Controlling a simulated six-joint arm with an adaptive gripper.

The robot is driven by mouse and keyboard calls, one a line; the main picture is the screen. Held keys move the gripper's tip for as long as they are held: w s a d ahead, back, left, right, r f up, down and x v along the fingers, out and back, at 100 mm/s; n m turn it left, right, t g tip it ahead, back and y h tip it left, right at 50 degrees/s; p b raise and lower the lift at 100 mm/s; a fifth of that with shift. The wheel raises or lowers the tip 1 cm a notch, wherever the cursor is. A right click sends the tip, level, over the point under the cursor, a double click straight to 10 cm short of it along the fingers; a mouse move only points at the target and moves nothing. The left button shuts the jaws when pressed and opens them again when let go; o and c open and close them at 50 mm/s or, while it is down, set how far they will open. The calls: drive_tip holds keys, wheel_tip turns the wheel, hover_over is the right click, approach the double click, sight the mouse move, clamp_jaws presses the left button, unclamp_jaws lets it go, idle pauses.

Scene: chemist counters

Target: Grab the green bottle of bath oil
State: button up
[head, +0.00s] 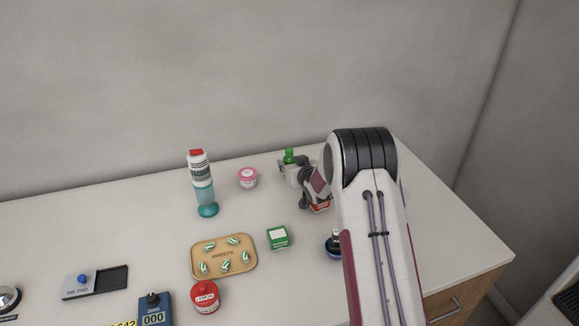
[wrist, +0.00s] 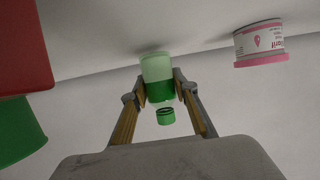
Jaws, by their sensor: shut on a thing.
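In the wrist view my gripper (wrist: 160,97) is shut on the bottle, one finger against each side. I cannot tell whether the bottle is clear of the counter.
A pink jar (head: 248,177) stands left of the bottle and also shows in the wrist view (wrist: 262,45). A teal bottle (head: 204,190), a green box (head: 278,237) and a wooden tray (head: 194,262) of sweets are nearby. A red item (head: 320,207) is close beside my arm.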

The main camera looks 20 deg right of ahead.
sight(290, 150)
wheel_tip(290, 150, up, 9)
idle(0.5)
